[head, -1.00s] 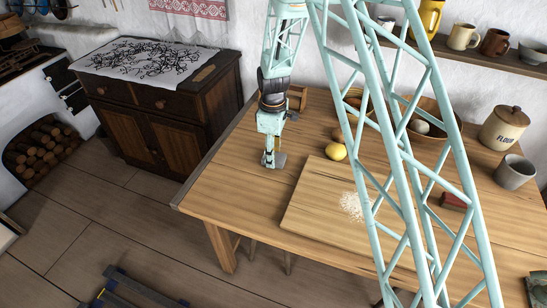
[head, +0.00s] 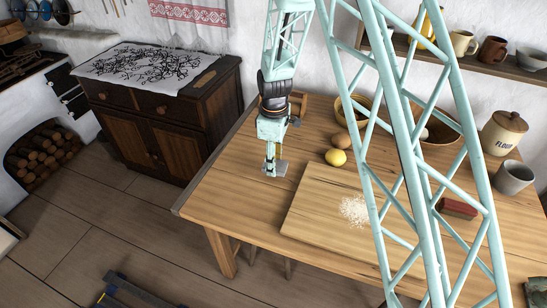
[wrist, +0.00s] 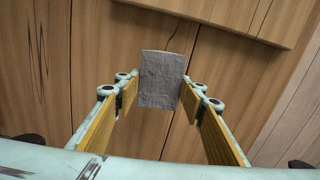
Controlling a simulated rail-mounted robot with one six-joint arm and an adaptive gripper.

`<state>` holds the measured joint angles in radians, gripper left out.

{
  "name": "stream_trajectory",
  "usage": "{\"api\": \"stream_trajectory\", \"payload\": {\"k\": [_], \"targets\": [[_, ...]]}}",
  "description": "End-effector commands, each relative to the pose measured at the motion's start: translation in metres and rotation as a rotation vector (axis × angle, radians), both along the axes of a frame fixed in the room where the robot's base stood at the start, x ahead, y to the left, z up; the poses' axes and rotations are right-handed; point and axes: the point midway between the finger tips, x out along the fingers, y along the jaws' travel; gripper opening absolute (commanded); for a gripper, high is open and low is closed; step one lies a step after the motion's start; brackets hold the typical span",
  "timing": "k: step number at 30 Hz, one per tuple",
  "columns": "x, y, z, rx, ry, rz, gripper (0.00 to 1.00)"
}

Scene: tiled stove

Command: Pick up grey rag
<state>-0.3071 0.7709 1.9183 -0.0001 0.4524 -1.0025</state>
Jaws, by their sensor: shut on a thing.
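The grey rag (wrist: 162,78) is a small flat piece of cloth between my fingertips in the wrist view. In the head view the rag (head: 281,169) shows beside the fingertips, over the left part of the wooden table (head: 236,205). My gripper (head: 270,168) points down and is shut on the rag. In the wrist view my gripper (wrist: 160,88) has a finger on each side of the cloth. How far the rag is above the tabletop is hard to tell.
A cutting board (head: 320,205) with white grains lies right of my gripper. A lemon (head: 336,157), an egg (head: 340,141) and bowls sit behind it. A flour jar (head: 503,132), a grey cup (head: 514,177) and a red-brown block (head: 457,208) stand at the right. The table's front left is clear.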

Motion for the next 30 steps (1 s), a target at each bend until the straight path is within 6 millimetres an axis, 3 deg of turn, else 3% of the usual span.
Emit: {"api": "stream_trajectory", "payload": {"k": [9, 15, 21, 30], "targets": [[-0.064, -0.005, 0.007, -0.001, 0.001, 0.002, 0.28], [-0.093, -0.007, 0.009, 0.0, 0.001, 0.001, 0.28], [-0.11, -0.008, 0.01, -0.001, 0.001, 0.001, 0.28], [-0.115, -0.009, 0.011, 0.0, 0.0, 0.001, 0.28]]}}
